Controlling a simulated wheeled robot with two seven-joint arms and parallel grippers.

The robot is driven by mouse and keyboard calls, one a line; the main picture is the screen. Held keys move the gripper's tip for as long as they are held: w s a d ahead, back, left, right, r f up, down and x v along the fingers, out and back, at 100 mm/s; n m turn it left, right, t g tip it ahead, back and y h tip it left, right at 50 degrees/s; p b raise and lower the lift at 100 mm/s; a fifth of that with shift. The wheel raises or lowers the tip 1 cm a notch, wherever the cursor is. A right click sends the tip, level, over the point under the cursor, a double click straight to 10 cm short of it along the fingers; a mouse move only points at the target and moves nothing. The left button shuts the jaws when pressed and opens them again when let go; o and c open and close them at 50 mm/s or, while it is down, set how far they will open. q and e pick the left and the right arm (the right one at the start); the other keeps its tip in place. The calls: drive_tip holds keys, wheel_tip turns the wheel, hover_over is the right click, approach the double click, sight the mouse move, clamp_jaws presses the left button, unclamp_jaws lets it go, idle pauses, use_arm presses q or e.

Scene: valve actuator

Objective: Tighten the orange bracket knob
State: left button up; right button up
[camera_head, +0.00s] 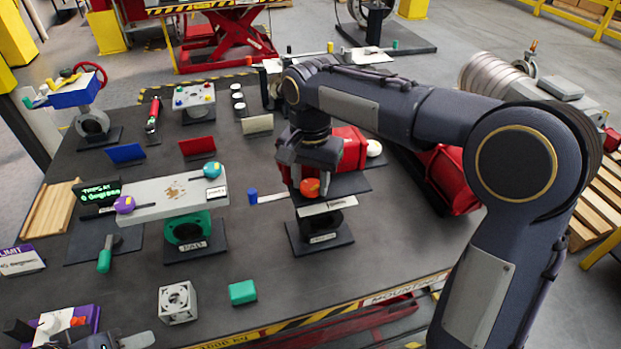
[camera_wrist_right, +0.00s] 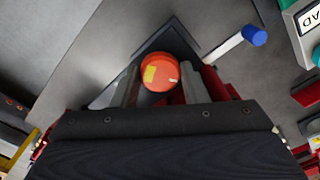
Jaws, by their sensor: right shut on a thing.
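The orange bracket knob (camera_head: 310,187) is round, with a yellow mark on top. It sits on the bracket assembly at the middle right of the table, above a white label plate (camera_head: 327,207). My right gripper (camera_head: 311,174) comes down from above and is shut on it. In the right wrist view the knob (camera_wrist_right: 160,72) shows between the two fingers (camera_wrist_right: 157,92), yellow mark up. The knob's lower part and shaft are hidden by the gripper. A dark and silver part at the bottom left edge (camera_head: 100,341) may be my left gripper, but it is cut off.
A grey block with purple (camera_head: 124,204) and teal (camera_head: 212,170) knobs stands to the left. A blue-ended rod (camera_head: 252,195) lies close by. Red boxes (camera_head: 352,148) are behind the bracket. A green block (camera_head: 242,292) lies near the front edge. The table's front right is clear.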

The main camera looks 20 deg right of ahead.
drive_tip(key=o, duration=1)
